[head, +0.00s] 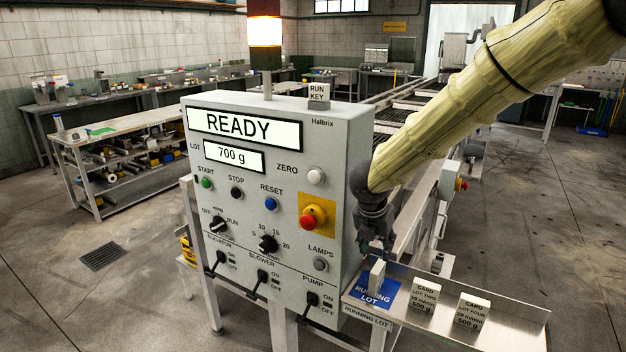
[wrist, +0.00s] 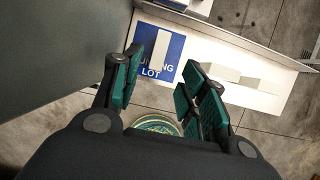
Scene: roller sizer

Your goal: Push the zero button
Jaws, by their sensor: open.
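The zero button (head: 316,176) is a round white button at the upper right of the grey control panel (head: 330,130), beside the word ZERO. My gripper (head: 378,245) hangs at the right side of the panel, below and to the right of the button and apart from it. It points down over the shelf with the blue running lot mark. In the wrist view my gripper (wrist: 165,90) shows two green-padded fingers spread apart with nothing between them. The zero button is not visible in the wrist view.
A red emergency stop (head: 312,217) on a yellow plate, a blue reset button (head: 271,203) and a lamps button (head: 320,264) are near. A metal shelf (head: 520,315) with several cards juts out at lower right. A lamp tower (head: 265,32) stands behind the panel.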

